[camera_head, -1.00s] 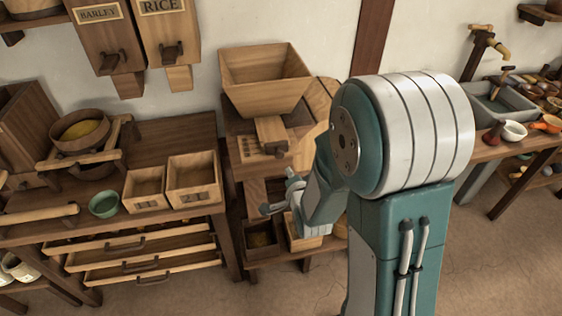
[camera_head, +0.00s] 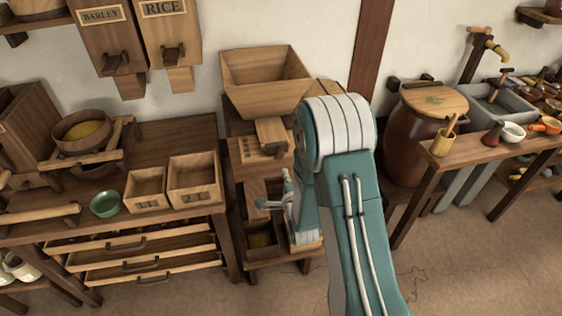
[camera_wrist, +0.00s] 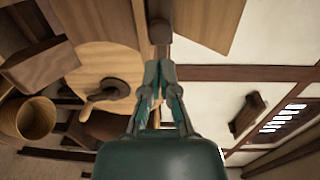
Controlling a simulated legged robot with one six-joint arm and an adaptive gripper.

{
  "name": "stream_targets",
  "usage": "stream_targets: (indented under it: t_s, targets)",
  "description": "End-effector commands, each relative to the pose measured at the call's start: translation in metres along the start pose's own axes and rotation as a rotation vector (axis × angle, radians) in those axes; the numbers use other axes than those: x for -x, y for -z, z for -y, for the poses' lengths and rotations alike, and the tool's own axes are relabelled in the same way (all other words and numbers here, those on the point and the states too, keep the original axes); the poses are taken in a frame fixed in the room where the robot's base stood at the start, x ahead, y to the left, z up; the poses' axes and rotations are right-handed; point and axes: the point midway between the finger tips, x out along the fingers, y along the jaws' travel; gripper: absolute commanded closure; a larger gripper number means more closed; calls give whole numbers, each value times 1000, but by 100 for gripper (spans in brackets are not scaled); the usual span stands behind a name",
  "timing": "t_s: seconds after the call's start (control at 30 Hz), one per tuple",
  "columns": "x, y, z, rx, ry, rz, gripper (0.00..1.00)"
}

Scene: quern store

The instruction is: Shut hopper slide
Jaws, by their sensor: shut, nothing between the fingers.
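The wooden hopper (camera_head: 262,85) is an open, flared box at the back, above a stepped wooden stand. A pale wooden piece (camera_head: 271,131) juts out below its front; I cannot tell whether this is the slide or how far it is out.
The left bench holds two small wooden boxes (camera_head: 194,178) and a green bowl (camera_head: 105,204). A brown lidded jar (camera_head: 411,135) stands right of my arm. The floor is open at front right.

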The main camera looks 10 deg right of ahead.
Motion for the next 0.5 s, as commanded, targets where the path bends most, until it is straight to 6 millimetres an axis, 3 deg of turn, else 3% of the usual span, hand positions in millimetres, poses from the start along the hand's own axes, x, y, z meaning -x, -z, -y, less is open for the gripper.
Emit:
stream_targets:
  t_s: [0.2, 0.5]
  targets:
    - [-40, 0, 0, 1, 2, 0, 100]
    - [-64, 0, 0, 1, 0, 0, 100]
